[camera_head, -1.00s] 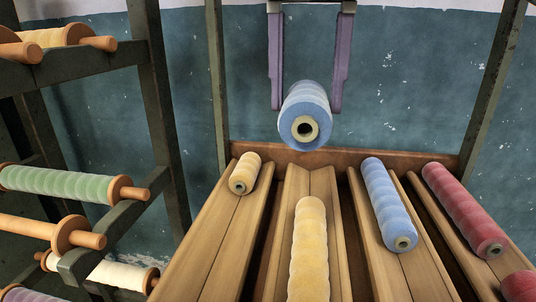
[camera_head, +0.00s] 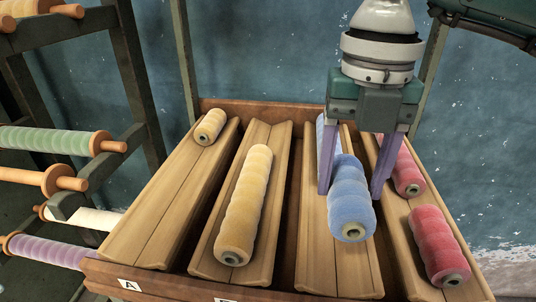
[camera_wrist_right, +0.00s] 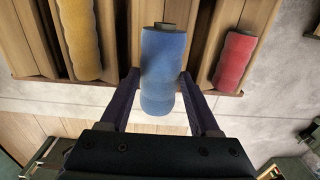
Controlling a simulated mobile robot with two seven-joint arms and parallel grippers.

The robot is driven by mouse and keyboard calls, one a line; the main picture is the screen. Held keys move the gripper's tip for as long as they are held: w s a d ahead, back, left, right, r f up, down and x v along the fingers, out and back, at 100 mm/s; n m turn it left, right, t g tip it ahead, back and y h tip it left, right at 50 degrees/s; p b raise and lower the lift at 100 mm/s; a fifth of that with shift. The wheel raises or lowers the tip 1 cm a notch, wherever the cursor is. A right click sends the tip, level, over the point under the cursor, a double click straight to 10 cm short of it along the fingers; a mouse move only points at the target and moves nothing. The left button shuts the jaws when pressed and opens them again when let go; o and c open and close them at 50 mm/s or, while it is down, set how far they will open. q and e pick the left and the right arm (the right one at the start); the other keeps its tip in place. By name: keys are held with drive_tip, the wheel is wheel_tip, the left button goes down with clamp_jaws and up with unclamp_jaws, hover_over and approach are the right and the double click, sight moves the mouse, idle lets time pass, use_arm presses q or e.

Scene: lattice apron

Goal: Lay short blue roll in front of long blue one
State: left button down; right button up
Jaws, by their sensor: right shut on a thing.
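My right gripper (camera_head: 351,190) comes down from above with its purple fingers shut on the short blue roll (camera_head: 350,205). The roll is held lengthwise over the front part of the third wooden trough (camera_head: 312,235); I cannot tell if it touches the wood. The long blue roll (camera_head: 322,130) lies in the same trough behind it, mostly hidden by the gripper and the held roll. In the right wrist view the short blue roll (camera_wrist_right: 163,65) sits between both fingers. My left gripper is not in view.
A long yellow roll (camera_head: 246,205) lies in the trough to the left, and a short yellow roll (camera_head: 209,127) at the back of the far-left trough. Two red rolls, a front one (camera_head: 438,240) and a back one (camera_head: 404,170), lie in the right trough. A spool rack (camera_head: 135,90) stands left.

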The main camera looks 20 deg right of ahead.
wheel_tip(320, 180, down, 7)
drive_tip(key=shift+f, duration=0.1)
idle(0.3)
drive_tip(key=shift+f+b, duration=0.4)
drive_tip(key=shift+b, duration=0.1)
drive_tip(key=o, duration=1.5)
drive_tip(key=shift+c, duration=0.2)
drive_tip(key=shift+r, duration=0.1)
